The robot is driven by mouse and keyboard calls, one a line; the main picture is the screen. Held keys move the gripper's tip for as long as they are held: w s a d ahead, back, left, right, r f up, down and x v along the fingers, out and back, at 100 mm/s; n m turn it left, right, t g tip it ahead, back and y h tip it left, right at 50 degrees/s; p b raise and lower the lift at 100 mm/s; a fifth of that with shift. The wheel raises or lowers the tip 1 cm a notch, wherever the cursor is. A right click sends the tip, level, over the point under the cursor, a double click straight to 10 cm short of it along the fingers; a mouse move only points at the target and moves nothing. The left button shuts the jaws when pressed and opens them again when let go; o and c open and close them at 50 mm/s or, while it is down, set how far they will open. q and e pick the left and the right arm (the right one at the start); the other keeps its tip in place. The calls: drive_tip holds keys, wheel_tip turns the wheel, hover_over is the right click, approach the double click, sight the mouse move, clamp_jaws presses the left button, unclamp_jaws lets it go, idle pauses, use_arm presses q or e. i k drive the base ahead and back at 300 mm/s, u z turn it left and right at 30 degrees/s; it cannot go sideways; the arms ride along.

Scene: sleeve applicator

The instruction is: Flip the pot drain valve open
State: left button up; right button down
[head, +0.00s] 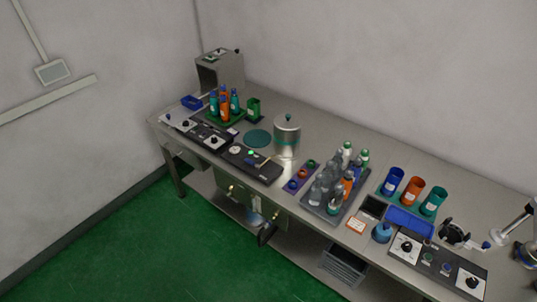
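A shiny metal pot (286,138) with a lid and a dark knob stands upright near the middle of the bench, toward the back. A greenish band runs around its side. I cannot make out a drain valve or its lever on the pot at this size, so I cannot tell its position. Neither of my grippers shows in the head view.
Coloured cups (393,181) stand farther right. The green floor (130,250) before the bench is clear.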

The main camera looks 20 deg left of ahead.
sight(233, 200)
drive_tip(key=k, duration=0.5)
drive_tip(key=u, duration=0.85)
drive_tip(key=i, duration=1.3)
drive_tip(key=z, duration=0.4)
drive_tip(key=k, duration=0.7)
drive_tip(key=u, duration=0.6)
